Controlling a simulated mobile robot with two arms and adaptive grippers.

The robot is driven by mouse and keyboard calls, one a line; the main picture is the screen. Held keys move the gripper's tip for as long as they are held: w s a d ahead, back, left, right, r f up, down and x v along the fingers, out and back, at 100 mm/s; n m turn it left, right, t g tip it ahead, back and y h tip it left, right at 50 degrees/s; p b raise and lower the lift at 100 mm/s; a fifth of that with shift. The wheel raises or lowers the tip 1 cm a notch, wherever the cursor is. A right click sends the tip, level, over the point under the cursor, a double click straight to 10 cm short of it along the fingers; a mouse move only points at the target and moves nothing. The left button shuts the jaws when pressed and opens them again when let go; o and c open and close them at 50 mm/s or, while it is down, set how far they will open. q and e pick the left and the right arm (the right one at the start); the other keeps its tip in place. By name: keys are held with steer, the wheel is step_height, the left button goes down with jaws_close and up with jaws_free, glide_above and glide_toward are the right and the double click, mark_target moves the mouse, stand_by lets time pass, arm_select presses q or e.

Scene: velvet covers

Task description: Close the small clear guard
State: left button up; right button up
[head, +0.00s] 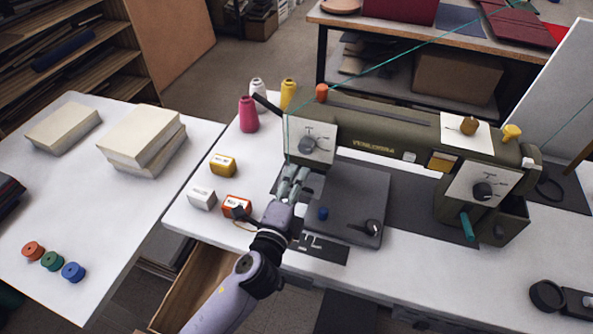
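The olive sewing machine (375,135) stands on the white table, with a dial on its left head (317,143) and a thread running down to the needle area. My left gripper (294,171) is at that needle area, under the left end of the head. Its two fingers point away from me and look a little apart, with nothing clearly seen between them. I cannot make out the small clear guard; it is too small or is hidden by the fingers and head. My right gripper is not in view.
Small boxes, including an orange one (237,205), and thread cones, including a pink one (248,115), stand to the left. A wooden drawer (200,290) is open below.

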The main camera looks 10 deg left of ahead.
arm_select(q)
steer(key=shift+w+d+r, duration=0.1)
steer(key=shift+w+r, duration=0.05)
steer(key=shift+r, duration=0.95)
steer(key=shift+w+d+r, duration=0.1)
steer(key=shift+r, duration=0.95)
steer(key=r+p, duration=0.3)
steer(key=shift+w, duration=0.2)
steer(key=o, duration=1)
step_height(320, 180, up, 3)
steer(key=p, duration=0.3)
steer(key=shift+w+a+r+p, duration=0.1)
steer(key=shift+r+p, duration=0.1)
steer(key=shift+p, duration=0.2)
steer(key=shift+s+a+r+p, duration=0.15)
steer(key=shift+s+r+p, duration=0.7)
steer(key=shift+s+r, duration=0.25)
steer(key=c, duration=1)
step_height(320, 180, up, 11)
steer(key=p, duration=1.2)
glide_above(302, 150)
steer(key=s, duration=0.5)
steer(key=shift+w+a, duration=0.2)
steer(key=shift+a, duration=0.25)
